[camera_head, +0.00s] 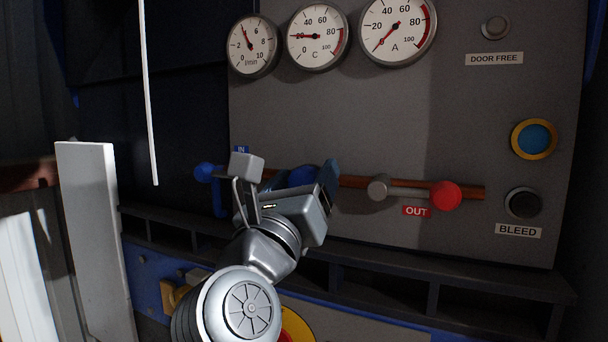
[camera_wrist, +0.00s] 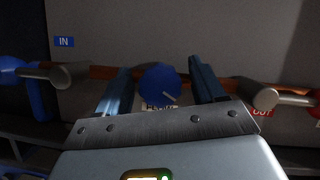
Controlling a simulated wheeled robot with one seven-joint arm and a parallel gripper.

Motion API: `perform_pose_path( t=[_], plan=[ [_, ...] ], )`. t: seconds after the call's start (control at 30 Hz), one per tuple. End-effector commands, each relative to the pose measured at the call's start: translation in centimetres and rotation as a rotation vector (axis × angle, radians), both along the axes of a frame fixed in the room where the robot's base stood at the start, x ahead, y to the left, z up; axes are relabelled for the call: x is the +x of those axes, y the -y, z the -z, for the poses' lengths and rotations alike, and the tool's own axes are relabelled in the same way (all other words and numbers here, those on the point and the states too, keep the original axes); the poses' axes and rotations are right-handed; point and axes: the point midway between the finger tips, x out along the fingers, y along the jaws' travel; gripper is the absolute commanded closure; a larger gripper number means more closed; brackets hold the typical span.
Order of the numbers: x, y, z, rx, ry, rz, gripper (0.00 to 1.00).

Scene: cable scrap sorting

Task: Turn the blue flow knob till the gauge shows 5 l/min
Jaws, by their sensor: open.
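The blue flow knob (camera_wrist: 160,84) stands between my gripper's (camera_wrist: 160,72) two open fingers in the wrist view, with a gap visible on each side. Its pale pointer line slants to the lower right. A label below it is partly hidden by my gripper. In the head view the knob (camera_head: 303,175) is mostly hidden behind my gripper (camera_head: 315,178); only one finger shows clearly there. The l/min flow gauge (camera_head: 252,46) is at the upper left of the panel. Its needle points up and slightly left, at about 4.
A copper pipe (camera_head: 360,182) crosses behind the knob. A blue IN lever (camera_head: 208,171) is left; a red OUT handle (camera_head: 446,195) is right. The C gauge (camera_head: 317,37) and A gauge (camera_head: 398,31) sit above. A ledge (camera_head: 450,286) runs below the panel.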

Motion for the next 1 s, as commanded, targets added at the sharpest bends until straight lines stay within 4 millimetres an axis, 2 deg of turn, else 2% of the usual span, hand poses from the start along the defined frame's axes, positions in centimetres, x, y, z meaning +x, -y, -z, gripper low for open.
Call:
perform_pose_path(
  t=[0.27,0.8,1.0],
  plan=[
    [0.13,0.02,-0.02,0.000,0.001,0.000,0.32],
    [0.09,0.00,-0.04,0.000,0.001,0.000,0.84],
    [0.11,-0.03,0.25,0.028,0.012,-0.001,0.84]
  ],
)
